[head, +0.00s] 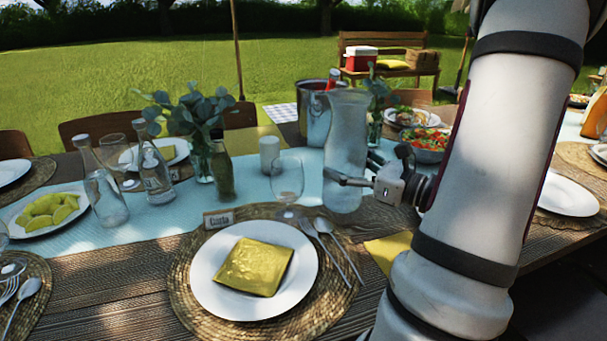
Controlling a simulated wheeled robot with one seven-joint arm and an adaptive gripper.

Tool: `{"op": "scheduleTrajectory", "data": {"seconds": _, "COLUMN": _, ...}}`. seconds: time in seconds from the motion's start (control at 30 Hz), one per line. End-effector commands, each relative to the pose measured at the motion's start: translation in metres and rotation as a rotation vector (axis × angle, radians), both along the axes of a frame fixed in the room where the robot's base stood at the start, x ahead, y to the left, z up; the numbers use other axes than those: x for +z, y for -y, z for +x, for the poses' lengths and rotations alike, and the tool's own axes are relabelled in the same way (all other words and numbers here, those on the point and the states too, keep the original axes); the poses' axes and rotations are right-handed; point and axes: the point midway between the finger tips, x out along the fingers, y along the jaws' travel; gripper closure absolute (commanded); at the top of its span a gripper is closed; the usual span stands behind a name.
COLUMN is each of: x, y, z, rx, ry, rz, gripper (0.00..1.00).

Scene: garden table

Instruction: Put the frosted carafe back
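The frosted carafe (345,128) is a tall, pale, cloudy vessel, upright right of the table's middle. Its base is at the right part of the light blue runner; I cannot tell whether it rests there or is slightly raised. My gripper (347,172) comes in from the right at the carafe's lower half. One finger crosses in front of the carafe and the other runs toward its far side, partly hidden by it. I cannot tell whether the fingers press on the glass.
A wine glass (287,178) and a place setting with a gold napkin (254,266) stand close left. A metal ice bucket (315,112) is just behind the carafe. A salad bowl (428,148) and a plant vase (376,130) are behind it. A clear bottle (103,190) stands left.

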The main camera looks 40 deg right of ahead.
Motion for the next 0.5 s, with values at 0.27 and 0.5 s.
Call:
{"op": "scheduleTrajectory", "data": {"seconds": 0.27, "x": -0.003, "y": 0.019, "z": 0.028, "rx": 0.003, "ry": 0.005, "rz": -0.003, "gripper": 0.89}}
{"op": "scheduleTrajectory", "data": {"seconds": 0.5, "x": -0.008, "y": 0.049, "z": 0.071, "rx": 0.003, "ry": 0.006, "rz": -0.003, "gripper": 0.89}}
